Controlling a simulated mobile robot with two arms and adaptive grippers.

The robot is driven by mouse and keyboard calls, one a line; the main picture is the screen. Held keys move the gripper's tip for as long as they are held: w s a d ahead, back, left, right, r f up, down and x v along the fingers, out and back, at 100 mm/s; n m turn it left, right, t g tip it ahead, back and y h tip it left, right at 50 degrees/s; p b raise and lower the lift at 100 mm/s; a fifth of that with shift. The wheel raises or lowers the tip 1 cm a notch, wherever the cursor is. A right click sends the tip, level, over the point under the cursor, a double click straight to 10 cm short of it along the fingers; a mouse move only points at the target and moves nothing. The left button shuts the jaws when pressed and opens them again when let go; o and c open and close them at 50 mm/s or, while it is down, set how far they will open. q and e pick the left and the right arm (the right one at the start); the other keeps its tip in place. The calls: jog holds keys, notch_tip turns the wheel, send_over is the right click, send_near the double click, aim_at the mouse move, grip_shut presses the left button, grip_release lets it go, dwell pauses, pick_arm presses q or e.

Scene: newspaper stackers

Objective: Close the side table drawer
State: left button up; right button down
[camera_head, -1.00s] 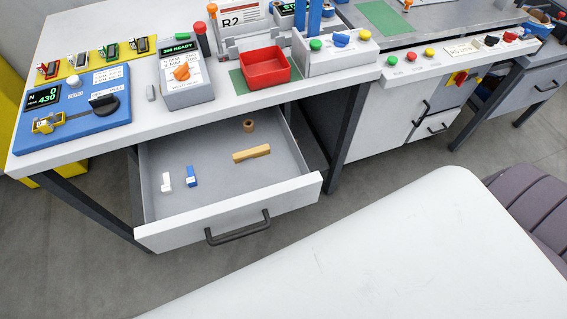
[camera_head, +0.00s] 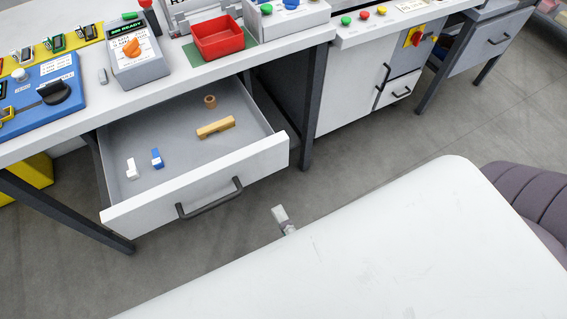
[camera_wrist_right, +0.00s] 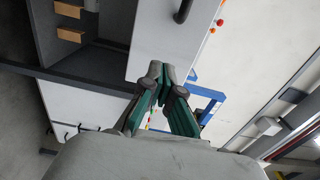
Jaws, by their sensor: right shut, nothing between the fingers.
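The side table drawer (camera_head: 240,168) is pulled well open under the white worktop. Its white front panel (camera_head: 255,160) has a dark bar handle (camera_head: 210,200). Inside lie a wooden block (camera_head: 215,127), a small brown ring (camera_head: 210,101), a blue piece (camera_head: 157,159) and a white piece (camera_head: 132,169). My right gripper (camera_head: 280,215) is in front of the drawer, right of the handle and apart from it in the head view. In the right wrist view its fingers (camera_wrist_right: 165,78) are shut and empty, with the drawer front (camera_wrist_right: 172,45) beyond them. My left gripper is not in view.
The worktop (camera_head: 120,103) carries a red tray (camera_head: 219,40), a grey device (camera_head: 138,65) and a blue device (camera_head: 45,95). A dark table leg (camera_head: 313,105) stands right of the drawer. The floor (camera_head: 375,140) before the cabinets is clear.

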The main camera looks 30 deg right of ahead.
aim_at(255, 171)
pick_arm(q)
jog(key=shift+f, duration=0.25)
pick_arm(e)
jog(key=w, duration=1)
jog(key=shift+w+a, duration=0.2)
jog(key=shift+w, duration=0.05)
